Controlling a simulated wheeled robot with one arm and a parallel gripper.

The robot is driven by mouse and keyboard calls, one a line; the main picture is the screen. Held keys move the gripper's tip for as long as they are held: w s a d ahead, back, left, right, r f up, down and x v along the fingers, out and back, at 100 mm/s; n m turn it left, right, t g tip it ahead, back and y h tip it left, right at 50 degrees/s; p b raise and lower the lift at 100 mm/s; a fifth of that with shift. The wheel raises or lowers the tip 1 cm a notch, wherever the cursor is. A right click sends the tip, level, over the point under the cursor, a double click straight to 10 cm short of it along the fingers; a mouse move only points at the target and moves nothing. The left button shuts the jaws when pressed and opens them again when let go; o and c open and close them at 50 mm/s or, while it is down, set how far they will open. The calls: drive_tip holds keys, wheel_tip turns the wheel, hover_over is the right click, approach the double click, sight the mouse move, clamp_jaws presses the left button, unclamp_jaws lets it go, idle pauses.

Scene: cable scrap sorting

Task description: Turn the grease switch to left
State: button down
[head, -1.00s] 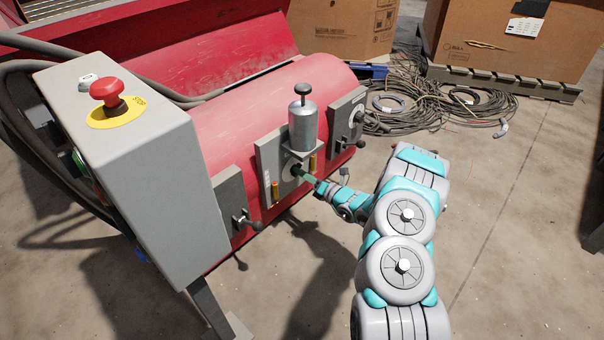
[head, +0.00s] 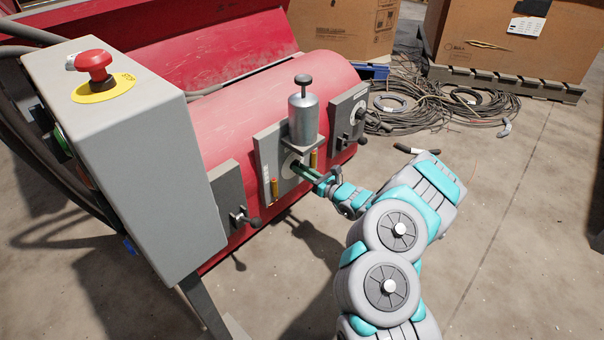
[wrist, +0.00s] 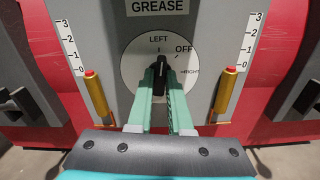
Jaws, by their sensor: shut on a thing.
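The grease switch (wrist: 160,76) is a black knob on a round white dial (wrist: 132,68) marked LEFT, OFF and RIGHT, under a GREASE label (wrist: 158,7). Its narrow end points up to the LEFT mark, away from OFF and RIGHT. My gripper (wrist: 161,82) has its two green fingers on either side of the knob and is shut on it. In the head view my gripper (head: 303,169) reaches the grey plate (head: 268,154) below the silver grease canister (head: 303,118); the knob is mostly hidden there by the fingers.
Brass cylinders (wrist: 96,92) (wrist: 229,90) stand close to both sides of my fingers, beside 0–3 scales. Levers on grey plates (head: 240,216) (head: 360,115) flank the switch. A grey control box (head: 135,165) with a red button stands at left. Cables lie on the floor behind.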

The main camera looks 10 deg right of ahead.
drive_tip(key=shift+n+b, duration=0.3)
drive_tip(key=shift+n, duration=0.3)
drive_tip(key=c, duration=0.8)
unclamp_jaws()
drive_tip(key=shift+c, duration=0.2)
drive_tip(key=p+v, duration=0.1)
drive_tip(key=v, duration=0.7)
